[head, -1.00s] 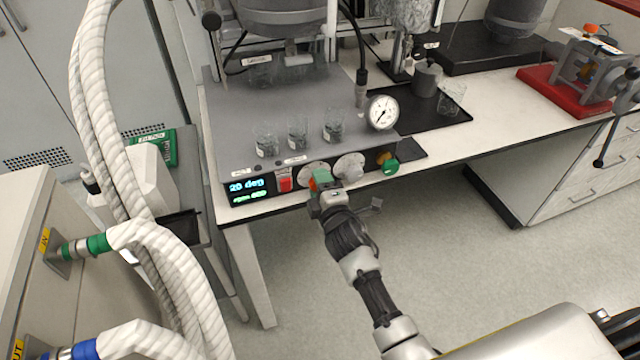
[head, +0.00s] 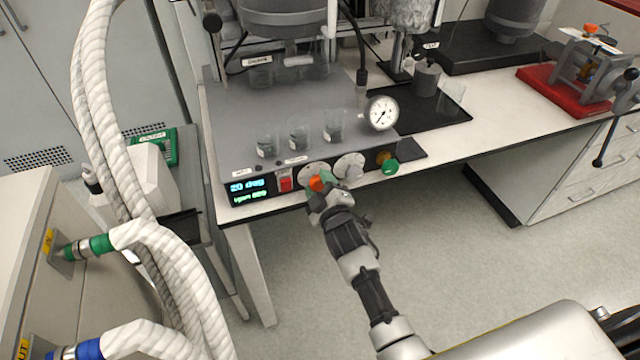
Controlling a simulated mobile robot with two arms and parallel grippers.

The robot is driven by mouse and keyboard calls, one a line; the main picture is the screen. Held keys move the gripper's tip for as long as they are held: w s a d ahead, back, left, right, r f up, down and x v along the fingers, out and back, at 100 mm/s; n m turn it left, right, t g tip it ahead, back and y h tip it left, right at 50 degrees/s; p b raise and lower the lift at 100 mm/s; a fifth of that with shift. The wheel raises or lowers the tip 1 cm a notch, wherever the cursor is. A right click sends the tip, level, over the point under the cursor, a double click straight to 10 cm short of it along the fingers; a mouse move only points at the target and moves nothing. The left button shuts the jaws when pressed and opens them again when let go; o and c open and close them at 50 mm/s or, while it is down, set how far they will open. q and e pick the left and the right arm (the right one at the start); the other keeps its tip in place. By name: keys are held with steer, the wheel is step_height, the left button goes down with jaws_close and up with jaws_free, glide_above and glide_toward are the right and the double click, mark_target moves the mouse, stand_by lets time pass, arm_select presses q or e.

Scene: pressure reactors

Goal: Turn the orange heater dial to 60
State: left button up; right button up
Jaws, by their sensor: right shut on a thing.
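The orange heater dial (head: 316,183) is on the front panel of the grey reactor base (head: 215,165). My right gripper (head: 319,188) is at the dial and shut on it, coming from the front; its fingers hide part of the dial. The display (head: 247,190) at the left of the panel reads "20 deg" on its upper line; the lower green line is too small to read surely. My left gripper is not in view.
A red switch (head: 285,184) is left of the dial; a grey-white knob (head: 350,166) and a green knob (head: 390,167) are right of it. Glass beakers (head: 299,137) and a pressure gauge (head: 382,113) stand above the panel. White hoses (head: 88,110) rise at left.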

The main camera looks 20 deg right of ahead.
steer(key=shift+f, duration=0.1)
steer(key=o, duration=0.9)
steer(key=shift+s, duration=0.1)
steer(key=shift+f, duration=0.1)
